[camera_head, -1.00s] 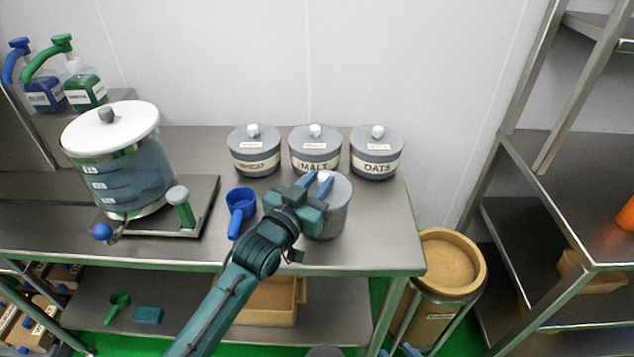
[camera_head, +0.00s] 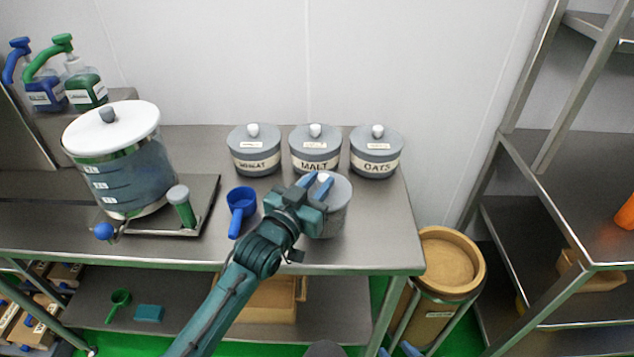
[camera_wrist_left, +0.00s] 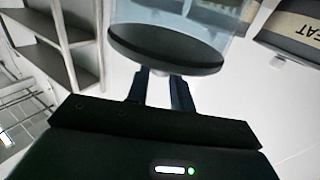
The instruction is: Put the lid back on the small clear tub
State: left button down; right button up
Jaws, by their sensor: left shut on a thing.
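The small clear tub (camera_head: 331,221) stands near the right front of the steel table, with its grey lid (camera_head: 341,190) over its mouth. My left gripper (camera_head: 318,181) is shut on the lid's white knob, and its arm hides the tub's left side. In the left wrist view, the knob sits between the two fingers (camera_wrist_left: 160,82), against the dark lid (camera_wrist_left: 165,58), with the clear tub wall (camera_wrist_left: 185,15) beyond. I cannot tell whether the lid is fully seated. The blue fingertips of my right gripper (camera_head: 398,350) show apart at the bottom edge.
Three lidded grey canisters, wheat (camera_head: 254,153), malt (camera_head: 315,153) and oats (camera_head: 376,155), stand behind the tub. A blue scoop (camera_head: 241,203) lies left of my gripper. A large clear dispenser (camera_head: 122,180) stands further left. A tan bin (camera_head: 446,262) is beyond the table's right end.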

dwell(0.6)
dwell(0.3)
pick_arm(q)
jog(key=c, duration=1.3)
grip_release()
jog(key=o, duration=0.6)
jog(key=shift+o, duration=0.2)
notch_tip(320, 180, up, 3)
jog(key=p, duration=0.3)
jog(key=shift+f, duration=0.2)
jog(key=shift+r+p, duration=0.35)
jog(key=shift+r, duration=1.8)
